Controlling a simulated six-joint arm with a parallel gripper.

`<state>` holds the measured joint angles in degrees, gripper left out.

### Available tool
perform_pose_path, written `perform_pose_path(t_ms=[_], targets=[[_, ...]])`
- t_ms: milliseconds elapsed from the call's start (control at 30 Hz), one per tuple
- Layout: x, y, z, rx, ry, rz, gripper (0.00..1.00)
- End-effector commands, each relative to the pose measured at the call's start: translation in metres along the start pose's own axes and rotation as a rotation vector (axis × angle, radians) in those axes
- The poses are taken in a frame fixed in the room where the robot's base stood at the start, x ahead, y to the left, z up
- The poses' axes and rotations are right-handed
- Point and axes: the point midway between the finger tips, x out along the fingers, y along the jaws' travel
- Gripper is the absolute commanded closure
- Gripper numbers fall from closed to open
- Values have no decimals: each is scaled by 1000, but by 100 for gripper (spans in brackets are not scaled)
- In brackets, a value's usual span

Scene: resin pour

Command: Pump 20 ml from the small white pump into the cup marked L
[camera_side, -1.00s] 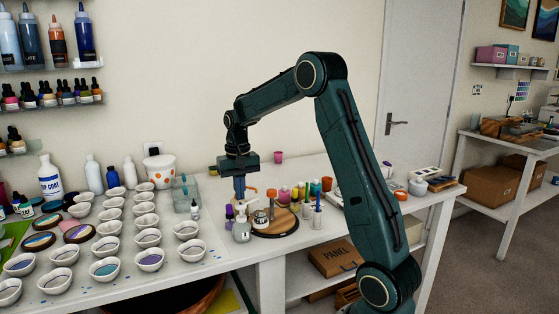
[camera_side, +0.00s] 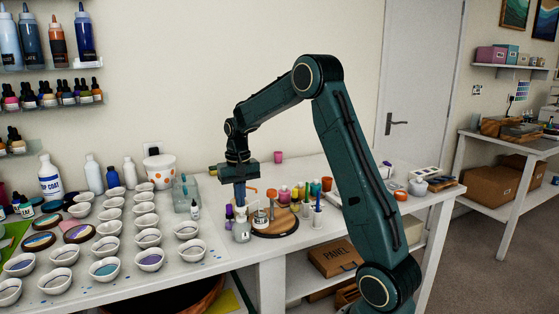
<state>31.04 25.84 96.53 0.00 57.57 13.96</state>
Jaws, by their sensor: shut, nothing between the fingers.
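A small white pump bottle (camera_side: 241,232) stands at the front of the bench, at the left edge of a round wooden board (camera_side: 275,231). My gripper (camera_side: 240,203) points straight down directly above it, with blue fingers closed and empty. The fingertips are at or just above the pump's head; I cannot tell whether they touch it. A small labelled jar or cup (camera_side: 260,218) stands on the board, just right of the pump. Its marking is too small to read, and I cannot pick out the letter L on any cup.
Purple-topped bottles (camera_side: 229,215) stand close left of the pump. Several coloured bottles (camera_side: 290,195) and an orange cup (camera_side: 327,184) are behind and right. Rows of white bowls (camera_side: 148,238) fill the bench to the left.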

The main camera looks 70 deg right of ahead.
Motion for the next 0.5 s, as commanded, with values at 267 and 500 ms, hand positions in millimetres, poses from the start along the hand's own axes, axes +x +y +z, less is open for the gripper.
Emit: perform_pose_path(t_ms=[267,500], targets=[[8,0,0,0,-3,1,100],[1,0,0,0,-1,0,100]])
